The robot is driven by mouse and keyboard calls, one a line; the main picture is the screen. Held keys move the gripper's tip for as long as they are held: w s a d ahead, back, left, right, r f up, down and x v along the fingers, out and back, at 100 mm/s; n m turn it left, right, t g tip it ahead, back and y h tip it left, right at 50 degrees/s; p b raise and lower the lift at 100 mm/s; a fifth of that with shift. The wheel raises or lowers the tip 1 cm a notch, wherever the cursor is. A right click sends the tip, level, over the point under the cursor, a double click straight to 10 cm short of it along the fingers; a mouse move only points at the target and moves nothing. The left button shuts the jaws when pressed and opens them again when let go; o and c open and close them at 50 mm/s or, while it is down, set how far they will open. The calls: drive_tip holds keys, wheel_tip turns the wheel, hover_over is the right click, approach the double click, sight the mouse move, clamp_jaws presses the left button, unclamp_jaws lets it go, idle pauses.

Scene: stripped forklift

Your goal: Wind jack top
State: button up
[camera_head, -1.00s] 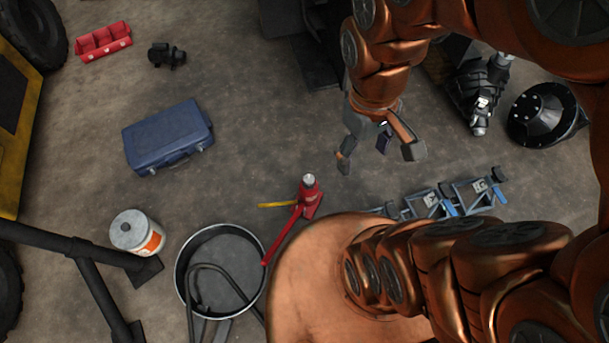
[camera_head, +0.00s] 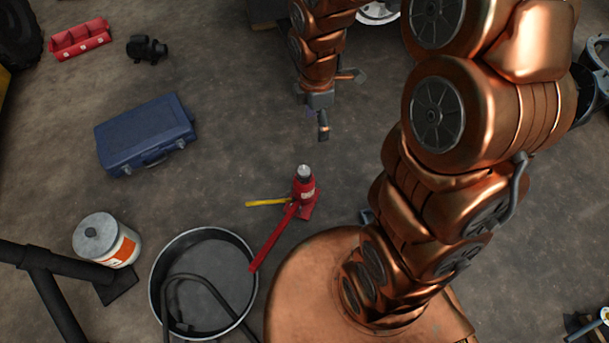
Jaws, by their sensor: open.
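The red bottle jack (camera_head: 304,187) stands upright on the floor near the middle of the view, with a silver round top (camera_head: 304,171). Its long red handle (camera_head: 271,238) slants down to the left, and a yellow bar (camera_head: 266,203) sticks out to its left. My gripper (camera_head: 323,128) shows above the jack in the picture, pointing down toward it. It is open and empty, seen nearly edge on, apart from the jack. The far finger is partly hidden.
A black round pan (camera_head: 157,291) with a dark hose lies left of my base. A white bucket (camera_head: 104,240), dark metal bars (camera_head: 50,262) and a blue toolbox (camera_head: 146,134) are further left. Floor between toolbox and jack is clear.

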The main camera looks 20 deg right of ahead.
sight(304, 170)
drive_tip(key=w+f+n+b, duration=0.3)
drive_tip(key=f+n+b, duration=0.1)
drive_tip(key=f, duration=0.6)
drive_tip(key=w+f+n+b, duration=0.4)
drive_tip(key=f+b, duration=0.2)
drive_tip(key=f, duration=0.5)
drive_tip(key=w+f+n+b, duration=0.3)
drive_tip(key=w+f+b, duration=0.1)
drive_tip(key=f, duration=0.7)
drive_tip(key=shift+d+n+t+b, duration=0.1)
drive_tip(key=shift+n+t+b, duration=0.3)
drive_tip(key=shift+b, duration=0.05)
drive_tip(key=shift+f+b, duration=1.5)
drive_tip(key=shift+f, duration=2.4)
drive_tip(key=shift+r, duration=0.1)
drive_tip(key=c, duration=1.2)
